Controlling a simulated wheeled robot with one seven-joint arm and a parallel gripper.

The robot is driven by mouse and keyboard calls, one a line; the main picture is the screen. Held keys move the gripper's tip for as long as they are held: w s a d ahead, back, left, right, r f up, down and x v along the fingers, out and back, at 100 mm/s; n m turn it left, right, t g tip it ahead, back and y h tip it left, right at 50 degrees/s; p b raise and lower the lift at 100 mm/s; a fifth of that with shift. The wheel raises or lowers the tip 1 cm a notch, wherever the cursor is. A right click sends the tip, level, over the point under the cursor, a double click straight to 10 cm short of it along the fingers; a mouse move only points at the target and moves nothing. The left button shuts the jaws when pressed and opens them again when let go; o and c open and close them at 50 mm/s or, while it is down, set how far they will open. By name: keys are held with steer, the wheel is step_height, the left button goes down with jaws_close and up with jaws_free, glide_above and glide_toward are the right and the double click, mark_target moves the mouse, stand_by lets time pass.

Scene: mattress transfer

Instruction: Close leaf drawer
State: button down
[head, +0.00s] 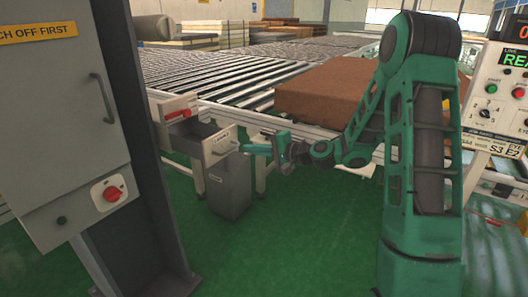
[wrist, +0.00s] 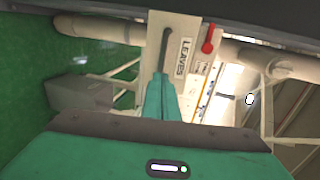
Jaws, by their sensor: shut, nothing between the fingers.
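The leaf drawer (head: 220,146) stands pulled out beneath the conveyor edge in the head view, its pale front facing my arm and its dark inside open at the top. My gripper (head: 246,148) is shut and empty, at the drawer's front face. In the wrist view the fingertips (wrist: 159,78) lie over the front beside the label, near the lower end of the handle. I cannot tell whether they touch it.
A pale box with a red part (head: 177,113) sits left of the drawer. A grey bin (head: 230,187) stands below. A roller conveyor (head: 215,75) bears a brown block (head: 318,95). A grey cabinet and post (head: 150,190) stand close at left. Green floor (head: 270,250) is clear in front.

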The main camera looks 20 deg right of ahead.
mark_target(236, 147)
steer(key=x, duration=0.3)
steer(key=shift+w+a+f, duration=0.1)
steer(key=shift+w+a, duration=0.15)
steer(key=shift+w, duration=0.15)
